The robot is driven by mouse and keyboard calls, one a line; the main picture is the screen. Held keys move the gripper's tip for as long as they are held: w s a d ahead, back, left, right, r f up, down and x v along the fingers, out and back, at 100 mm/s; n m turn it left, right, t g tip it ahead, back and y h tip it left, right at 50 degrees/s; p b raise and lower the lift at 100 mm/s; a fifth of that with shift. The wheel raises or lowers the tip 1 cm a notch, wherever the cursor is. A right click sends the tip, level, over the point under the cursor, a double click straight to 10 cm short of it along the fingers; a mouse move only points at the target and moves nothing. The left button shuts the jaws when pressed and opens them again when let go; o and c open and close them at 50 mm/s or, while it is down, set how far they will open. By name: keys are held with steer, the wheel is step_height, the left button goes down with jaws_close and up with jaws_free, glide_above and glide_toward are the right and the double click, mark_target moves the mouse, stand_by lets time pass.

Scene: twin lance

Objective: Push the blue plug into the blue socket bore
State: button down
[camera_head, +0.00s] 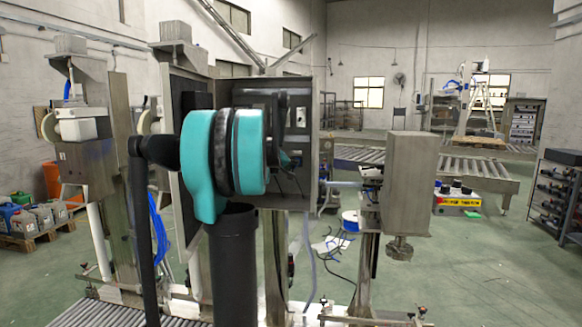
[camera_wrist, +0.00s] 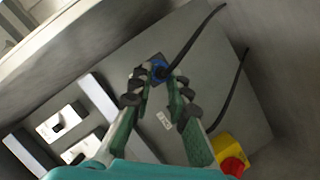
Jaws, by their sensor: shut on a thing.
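In the wrist view my gripper (camera_wrist: 157,78) is shut on the blue plug (camera_wrist: 158,68), whose blue body shows at the fingertips. A black cable runs from it to the upper right. The grey panel lies behind the fingertips. I cannot make out the blue socket bore, nor tell whether the plug touches the panel or is in a bore. In the head view my teal arm stands in front of the open grey cabinet (camera_head: 312,130), and the gripper is mostly hidden there.
On the panel are white plates with black fittings (camera_wrist: 60,125) and a yellow box with a red button (camera_wrist: 232,165). A second black cable (camera_wrist: 232,95) hangs at the right. In the head view a grey box on a post (camera_head: 410,180) stands right of the cabinet.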

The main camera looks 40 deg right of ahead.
steer(key=shift+w+d, duration=0.9)
steer(key=shift+d, duration=0.2)
stand_by(2.5)
steer(key=c, duration=1.7)
jaws_free()
steer(key=shift+c, duration=0.2)
steer(key=shift+o, duration=0.3)
steer(key=o, duration=0.5)
steer(key=v, duration=1.2)
steer(key=shift+s, duration=0.15)
